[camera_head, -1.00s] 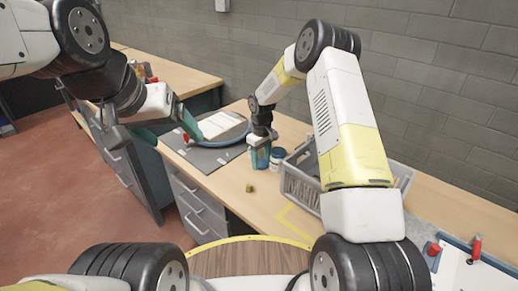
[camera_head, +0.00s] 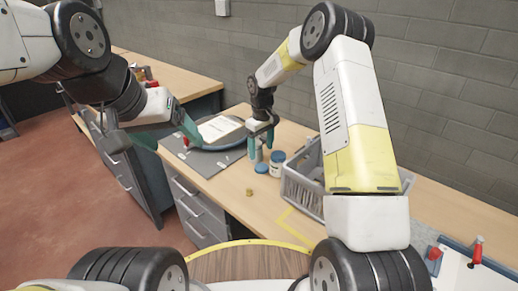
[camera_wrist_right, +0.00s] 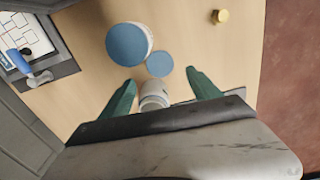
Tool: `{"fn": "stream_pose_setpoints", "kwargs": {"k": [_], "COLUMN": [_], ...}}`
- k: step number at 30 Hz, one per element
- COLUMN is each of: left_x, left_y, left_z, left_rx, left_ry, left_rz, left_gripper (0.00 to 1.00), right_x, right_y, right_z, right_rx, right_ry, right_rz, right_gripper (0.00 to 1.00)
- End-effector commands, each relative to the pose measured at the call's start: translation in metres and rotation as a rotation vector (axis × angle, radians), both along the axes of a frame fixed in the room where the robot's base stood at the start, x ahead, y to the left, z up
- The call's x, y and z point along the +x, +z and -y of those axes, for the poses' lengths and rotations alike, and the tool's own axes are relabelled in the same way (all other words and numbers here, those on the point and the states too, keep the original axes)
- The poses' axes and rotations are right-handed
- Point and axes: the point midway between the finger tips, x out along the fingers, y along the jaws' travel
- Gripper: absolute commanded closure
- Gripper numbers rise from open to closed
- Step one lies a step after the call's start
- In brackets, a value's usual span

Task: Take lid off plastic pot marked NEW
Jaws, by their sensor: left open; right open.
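A white pot with a blue lid (camera_head: 277,161) stands on the bench beside the grey crate; it also shows in the right wrist view (camera_wrist_right: 130,45). No marking on it is readable. A smaller blue disc (camera_head: 261,168) is beside it, also in the right wrist view (camera_wrist_right: 160,64); I cannot tell whether it lies on the bench. A small whitish object (camera_wrist_right: 153,96) shows between my right fingers in the wrist view. My right gripper (camera_head: 262,148) is open, pointing down above the disc.
A grey crate (camera_head: 300,190) stands right of the pot. A dark mat (camera_head: 205,165) carries a white-topped item (camera_head: 220,128) and a blue hose. A small brass piece (camera_head: 249,192) lies nearer the bench's front edge. The bench around it is clear.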

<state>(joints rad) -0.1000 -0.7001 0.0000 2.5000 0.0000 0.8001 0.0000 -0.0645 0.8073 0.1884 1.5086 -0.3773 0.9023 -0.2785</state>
Motion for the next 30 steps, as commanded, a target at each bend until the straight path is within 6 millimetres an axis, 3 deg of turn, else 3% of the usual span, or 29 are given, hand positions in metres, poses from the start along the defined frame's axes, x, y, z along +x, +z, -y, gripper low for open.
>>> {"fn": "stream_pose_setpoints", "kwargs": {"k": [3,11,14,16,24,30], "left_x": [0.000,0.000,0.000,0.000,0.000,0.000], "left_y": [0.000,0.000,0.000,0.000,0.000,0.000], "left_z": [0.000,0.000,0.000,0.000,0.000,0.000], "left_rx": [0.000,0.000,0.000,0.000,0.000,0.000], "left_ry": [0.000,0.000,0.000,0.000,0.000,0.000], "left_rz": [0.000,0.000,0.000,0.000,0.000,0.000], "left_gripper": [0.21,0.21,0.21,0.21,0.21,0.21], "right_x": [0.000,-0.002,-0.011,-0.023,-0.106,-0.181], "right_y": [0.023,0.052,0.077,0.105,0.207,0.253], "right_z": [0.000,0.002,0.008,0.015,0.050,0.071], "right_rx": [0.001,0.001,0.007,0.013,0.070,0.141], "right_ry": [0.000,-0.006,-0.031,-0.062,-0.233,-0.369], "right_rz": [0.002,0.009,0.034,0.065,0.196,0.291], "right_gripper": [0.28,0.28,0.28,0.28,0.28,0.28]}}
